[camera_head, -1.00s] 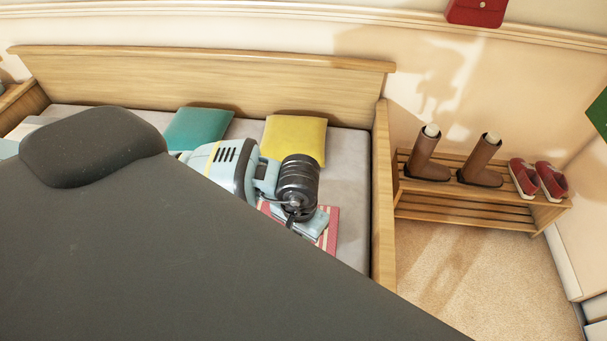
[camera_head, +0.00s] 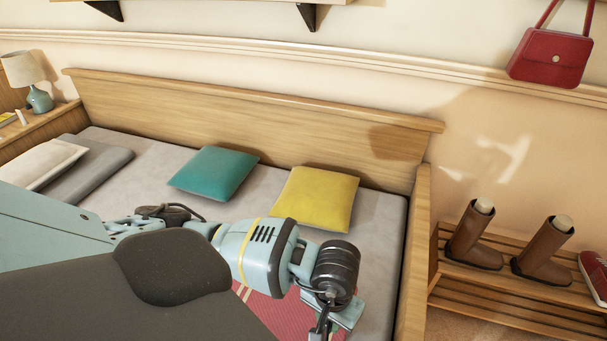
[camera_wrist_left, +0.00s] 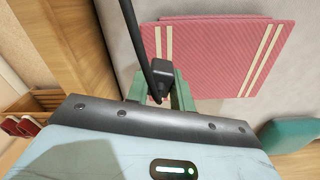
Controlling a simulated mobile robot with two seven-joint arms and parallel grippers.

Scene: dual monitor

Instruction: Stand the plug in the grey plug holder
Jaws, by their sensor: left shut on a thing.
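The plug (camera_wrist_left: 163,74) is black, with a black cable running up from it in the left wrist view. My left gripper (camera_wrist_left: 160,86) is shut on it, with a green finger on either side. In the head view my left gripper (camera_head: 346,312) is over the bed near the bottom edge, with its fingertips not clearly visible. A dark cord-like piece hangs beside it there. The plug's prongs are hidden. The grey plug holder is in neither view. My right gripper does not show.
A striped pink mat (camera_wrist_left: 215,45) lies on the bed below the gripper. A teal cushion (camera_head: 213,173) and a yellow cushion (camera_head: 315,198) lie near the wooden headboard (camera_head: 250,115). A shoe rack (camera_head: 500,290) with brown boots stands right of the bed.

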